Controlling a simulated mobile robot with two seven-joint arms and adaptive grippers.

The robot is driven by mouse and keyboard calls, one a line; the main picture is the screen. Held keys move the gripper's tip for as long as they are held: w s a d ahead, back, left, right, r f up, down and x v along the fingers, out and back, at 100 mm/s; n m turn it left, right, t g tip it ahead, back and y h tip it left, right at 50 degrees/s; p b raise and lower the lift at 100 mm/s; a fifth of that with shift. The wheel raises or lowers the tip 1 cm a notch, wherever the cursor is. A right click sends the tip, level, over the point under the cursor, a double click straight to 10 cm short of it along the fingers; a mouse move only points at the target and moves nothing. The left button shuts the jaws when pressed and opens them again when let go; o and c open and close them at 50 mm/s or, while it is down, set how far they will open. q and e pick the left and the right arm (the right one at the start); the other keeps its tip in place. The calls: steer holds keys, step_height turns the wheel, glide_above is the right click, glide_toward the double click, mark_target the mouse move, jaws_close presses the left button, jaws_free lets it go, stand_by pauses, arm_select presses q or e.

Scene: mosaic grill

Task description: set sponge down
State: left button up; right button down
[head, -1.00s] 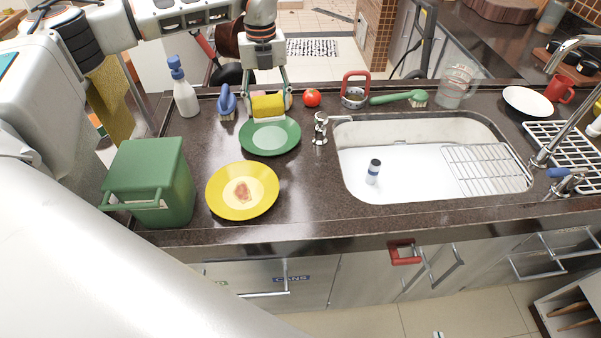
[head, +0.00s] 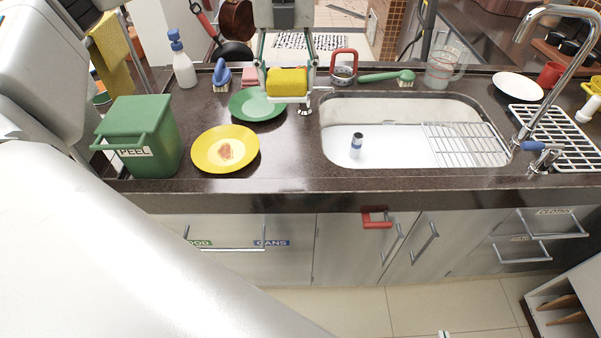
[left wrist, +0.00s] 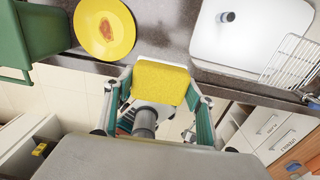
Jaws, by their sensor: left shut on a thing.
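The yellow sponge (head: 287,80) is held between the fingers of my left gripper (head: 286,86), which is shut on it. In the head view it appears between the green plate (head: 257,105) and the sink, overlapping the plate's right edge. It looks raised above the counter, with no contact visible. The left wrist view shows the sponge (left wrist: 160,82) between the fingertips of my left gripper (left wrist: 157,88), with the yellow plate (left wrist: 104,50) beyond. My right gripper is not in view.
The yellow plate (head: 204,151) holds a brown patch. The green bin (head: 150,117) stands left; a spray bottle (head: 184,69) and blue brush (head: 221,75) stand behind. The sink (head: 390,153) holds a small bottle (head: 356,145) and rack. Counter between yellow plate and sink is clear.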

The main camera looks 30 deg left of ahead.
arm_select(q)
steer(key=shift+s+d+r, duration=0.15)
steer(key=shift+s+d, duration=0.3)
steer(key=shift+d, duration=0.05)
steer(key=shift+s+f, duration=0.1)
steer(key=shift+f, duration=0.3)
step_height(320, 180, down, 14)
steer(key=shift+f, duration=2.55)
arm_select(e)
steer(key=shift+d+r, duration=0.4)
steer(key=shift+r, duration=0.05)
arm_select(q)
steer(key=shift+f, duration=0.1)
steer(key=o, duration=0.9)
steer(key=shift+o, duration=0.2)
arm_select(e)
steer(key=shift+f, duration=0.2)
arm_select(q)
step_height(320, 180, up, 12)
arm_select(e)
steer(key=shift+f, duration=0.3)
